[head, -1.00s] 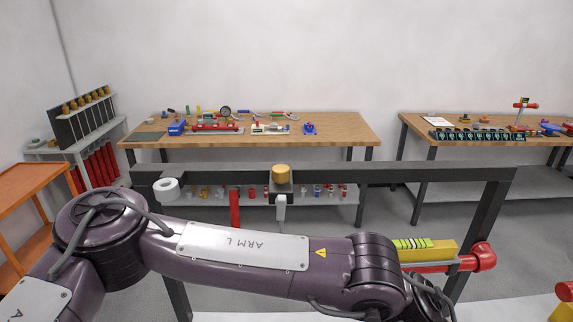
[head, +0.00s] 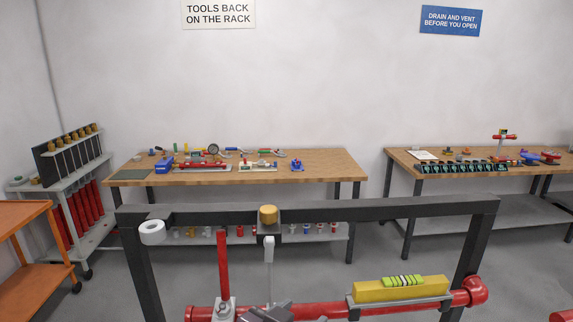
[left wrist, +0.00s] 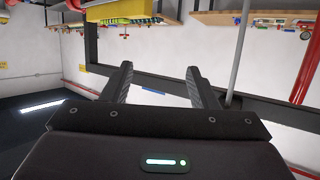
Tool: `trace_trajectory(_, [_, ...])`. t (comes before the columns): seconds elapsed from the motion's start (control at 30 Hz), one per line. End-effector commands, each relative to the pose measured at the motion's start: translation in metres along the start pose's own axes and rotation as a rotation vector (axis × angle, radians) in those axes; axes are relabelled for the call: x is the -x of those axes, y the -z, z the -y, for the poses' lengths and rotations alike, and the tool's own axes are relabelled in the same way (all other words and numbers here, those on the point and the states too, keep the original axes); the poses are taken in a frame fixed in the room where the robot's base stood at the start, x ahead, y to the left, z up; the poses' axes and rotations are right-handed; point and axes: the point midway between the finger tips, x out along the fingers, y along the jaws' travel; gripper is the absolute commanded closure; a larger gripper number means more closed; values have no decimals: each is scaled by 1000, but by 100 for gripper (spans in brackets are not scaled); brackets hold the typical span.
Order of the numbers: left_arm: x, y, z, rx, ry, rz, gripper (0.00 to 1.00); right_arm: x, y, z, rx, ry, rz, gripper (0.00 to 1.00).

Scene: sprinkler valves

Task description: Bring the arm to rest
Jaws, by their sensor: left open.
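My left gripper (left wrist: 160,70) shows in the left wrist view, its two dark fingers apart with nothing between them. That view looks upside down, with benches along its top edge. In the head view my purple left arm no longer crosses the picture. A dark grey shape low in the middle is cut off by the bottom edge, and I cannot tell what it is. My right gripper is in neither view.
A dark frame (head: 350,210) stands close in front, with a red pipe (head: 400,308) and a yellow block (head: 370,291) below its top bar. A white roll (head: 152,232) is on the bar. Two wooden benches (head: 335,165) stand behind. An orange cart (head: 20,213) is at left.

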Motion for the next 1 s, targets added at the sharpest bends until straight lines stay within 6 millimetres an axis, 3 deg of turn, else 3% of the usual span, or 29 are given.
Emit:
trace_trajectory(0.03, [9,-34,21,48,51,93,46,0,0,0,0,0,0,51])
trace_trajectory(0.1, [25,-78,46,101,117,222,46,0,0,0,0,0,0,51])
trace_trajectory(0.2, [54,-134,72,163,192,393,46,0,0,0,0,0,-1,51])
trace_trajectory(0.3, [84,-176,87,209,243,531,46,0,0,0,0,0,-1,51])
trace_trajectory(0.5, [137,-236,101,277,309,747,46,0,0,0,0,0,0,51])
trace_trajectory(0.7, [189,-280,105,329,354,930,46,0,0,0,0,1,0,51])
trace_trajectory(1.0, [128,-385,112,331,337,949,46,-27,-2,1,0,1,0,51])
